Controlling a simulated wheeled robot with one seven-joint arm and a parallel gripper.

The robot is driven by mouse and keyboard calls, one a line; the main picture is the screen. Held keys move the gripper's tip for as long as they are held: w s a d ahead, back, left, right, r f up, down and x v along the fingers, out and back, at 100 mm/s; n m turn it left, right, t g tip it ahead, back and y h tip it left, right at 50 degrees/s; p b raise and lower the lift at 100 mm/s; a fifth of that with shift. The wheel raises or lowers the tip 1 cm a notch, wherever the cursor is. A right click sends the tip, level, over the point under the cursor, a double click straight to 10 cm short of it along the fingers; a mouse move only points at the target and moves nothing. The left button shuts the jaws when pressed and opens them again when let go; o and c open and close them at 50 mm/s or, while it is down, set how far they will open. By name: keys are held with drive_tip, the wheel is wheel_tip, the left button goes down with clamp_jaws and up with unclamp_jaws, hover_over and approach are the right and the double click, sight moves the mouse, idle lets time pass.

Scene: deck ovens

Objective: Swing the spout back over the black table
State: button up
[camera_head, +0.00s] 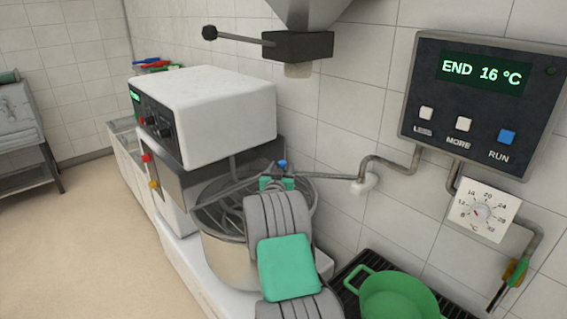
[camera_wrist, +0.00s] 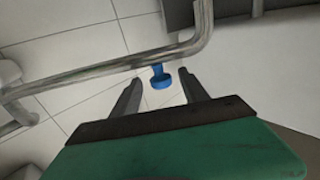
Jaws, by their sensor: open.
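The spout (camera_head: 328,176) is a thin grey metal pipe running left from a wall fitting (camera_head: 366,184), over the steel mixer bowl (camera_head: 232,259). A small blue knob (camera_head: 282,164) is on the pipe; it also shows in the wrist view (camera_wrist: 160,78), hanging below the pipe (camera_wrist: 110,68). My gripper (camera_wrist: 158,86) is open, with its two dark fingers on either side of the blue knob. I cannot tell whether they touch it. In the head view my arm hides part of the bowl. The black slatted table (camera_head: 346,279) is at the lower right.
A green two-handled pot (camera_head: 395,297) stands on the black table. The white mixer (camera_head: 215,110) is left of the spout. A control panel (camera_head: 480,100) reads "END 16 °C", above a dial (camera_head: 483,212). A hopper outlet (camera_head: 297,47) hangs overhead. Tiled wall lies close behind.

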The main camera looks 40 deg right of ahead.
drive_tip(key=p+x, duration=0.1)
drive_tip(key=x, duration=0.4)
drive_tip(key=shift+w+d, duration=0.1)
drive_tip(key=shift+w, duration=0.1)
drive_tip(key=shift+c, duration=0.5)
clamp_jaws()
idle(0.6)
